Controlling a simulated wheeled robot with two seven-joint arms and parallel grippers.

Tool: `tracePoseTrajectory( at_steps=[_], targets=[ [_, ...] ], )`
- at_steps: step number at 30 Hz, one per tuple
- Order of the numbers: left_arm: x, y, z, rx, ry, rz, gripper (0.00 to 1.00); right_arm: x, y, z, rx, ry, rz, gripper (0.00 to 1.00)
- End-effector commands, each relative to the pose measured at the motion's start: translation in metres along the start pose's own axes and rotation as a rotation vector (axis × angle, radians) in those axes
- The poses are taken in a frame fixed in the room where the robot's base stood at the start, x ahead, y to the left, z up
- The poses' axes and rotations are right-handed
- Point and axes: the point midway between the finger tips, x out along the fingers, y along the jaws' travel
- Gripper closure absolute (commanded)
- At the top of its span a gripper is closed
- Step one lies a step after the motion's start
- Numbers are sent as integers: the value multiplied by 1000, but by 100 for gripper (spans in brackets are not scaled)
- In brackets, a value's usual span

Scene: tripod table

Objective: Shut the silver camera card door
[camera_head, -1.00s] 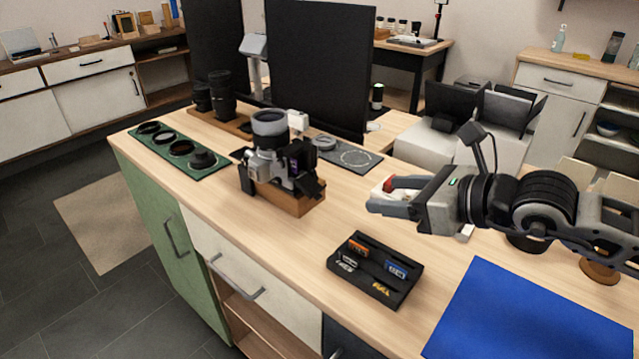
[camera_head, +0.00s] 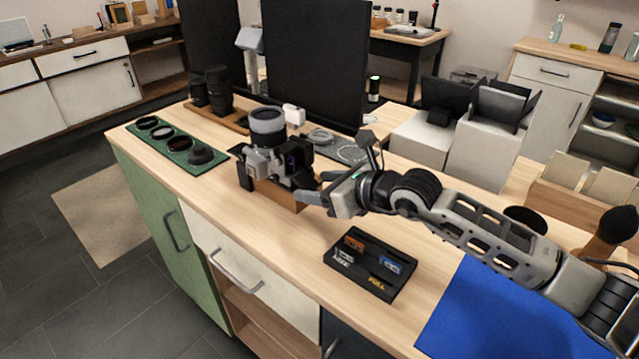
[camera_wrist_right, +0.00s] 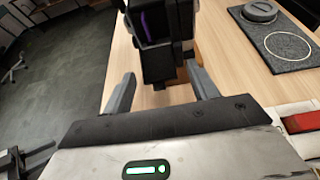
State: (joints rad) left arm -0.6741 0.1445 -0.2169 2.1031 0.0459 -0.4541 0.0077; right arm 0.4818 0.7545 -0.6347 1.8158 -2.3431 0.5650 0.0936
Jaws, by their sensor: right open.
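The silver camera (camera_head: 258,163) stands on a wooden block (camera_head: 277,195) on the table, its large lens pointing up. Its dark right side faces my right gripper (camera_head: 308,188). In the right wrist view the camera (camera_wrist_right: 178,20) shows a dark opening with a purple strip. Below it a dark flap (camera_wrist_right: 158,66), seemingly the card door, stands out from the body, so it looks open. My right gripper's fingers (camera_wrist_right: 160,90) are spread, one on each side of the flap in the picture. I cannot tell whether they touch it. My left gripper is out of view.
A black tray with small cards (camera_head: 345,275) and a blue mat (camera_head: 470,315) lie in front. A green lens-cap mat (camera_head: 185,157) is at left, a grey pad (camera_head: 352,152) behind the camera. A black monitor (camera_head: 315,60) stands behind. Bare wood lies right of the camera.

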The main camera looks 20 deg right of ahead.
Motion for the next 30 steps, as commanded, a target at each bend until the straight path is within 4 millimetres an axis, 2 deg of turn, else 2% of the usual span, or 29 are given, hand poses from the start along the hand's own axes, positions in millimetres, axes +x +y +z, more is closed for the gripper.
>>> tracePoseTrajectory(
  at_steps=[8,9,12,14,23,30],
  targets=[
    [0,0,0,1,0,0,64,2,0,0,-1,0,0,41],
    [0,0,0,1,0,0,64,2,0,0,0,0,0,44],
    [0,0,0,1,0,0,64,2,0,0,0,0,0,72],
    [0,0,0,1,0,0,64,2,0,0,0,0,0,86],
    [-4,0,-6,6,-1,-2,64,0,0,4,1,26,0,86],
    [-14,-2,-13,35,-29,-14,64,-3,0,15,1,147,0,86]
  ],
)
